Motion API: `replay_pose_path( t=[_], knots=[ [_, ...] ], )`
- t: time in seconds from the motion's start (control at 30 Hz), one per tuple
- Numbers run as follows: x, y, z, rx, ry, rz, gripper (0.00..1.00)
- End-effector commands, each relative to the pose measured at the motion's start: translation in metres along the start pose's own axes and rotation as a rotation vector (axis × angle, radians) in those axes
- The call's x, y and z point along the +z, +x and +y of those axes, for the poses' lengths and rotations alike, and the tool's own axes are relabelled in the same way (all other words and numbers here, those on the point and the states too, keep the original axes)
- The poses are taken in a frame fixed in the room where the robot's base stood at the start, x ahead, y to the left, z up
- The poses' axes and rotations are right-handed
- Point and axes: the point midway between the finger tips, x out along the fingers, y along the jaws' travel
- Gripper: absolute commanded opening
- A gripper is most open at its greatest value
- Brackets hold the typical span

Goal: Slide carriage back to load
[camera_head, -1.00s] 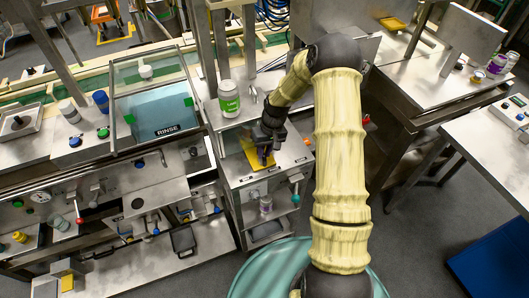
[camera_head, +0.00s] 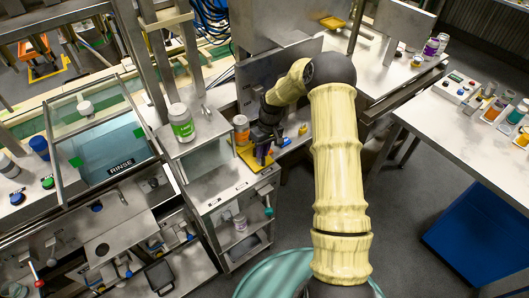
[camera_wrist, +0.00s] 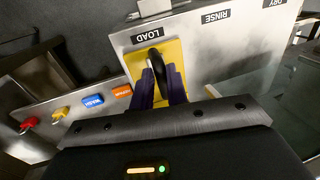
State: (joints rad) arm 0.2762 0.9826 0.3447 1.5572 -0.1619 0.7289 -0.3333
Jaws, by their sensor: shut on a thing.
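The carriage is a yellow plate (camera_wrist: 172,49) with a black upright handle (camera_wrist: 157,68).
A green-labelled can (camera_head: 181,122) stands left on a raised shelf. A side table (camera_head: 465,135) is at right.

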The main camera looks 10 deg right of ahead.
Motion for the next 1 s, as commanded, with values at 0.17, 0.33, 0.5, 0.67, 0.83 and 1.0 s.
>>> replay_pose_path(
  t=[0.17, 0.33, 0.5, 0.67, 0.83, 1.0],
  knots=[
    [-0.004, -0.004, 0.002, 0.006, -0.002, 0.010, 0.00],
    [-0.004, -0.004, 0.004, 0.008, 0.000, 0.011, 0.00],
    [-0.003, -0.004, 0.004, 0.008, 0.001, 0.010, 0.36],
    [-0.002, -0.003, 0.003, 0.005, 0.000, 0.006, 0.36],
    [-0.002, -0.004, 0.003, 0.005, 0.000, 0.005, 0.36],
    [-0.002, -0.019, 0.004, 0.006, 0.001, 0.007, 0.36]
  ],
)
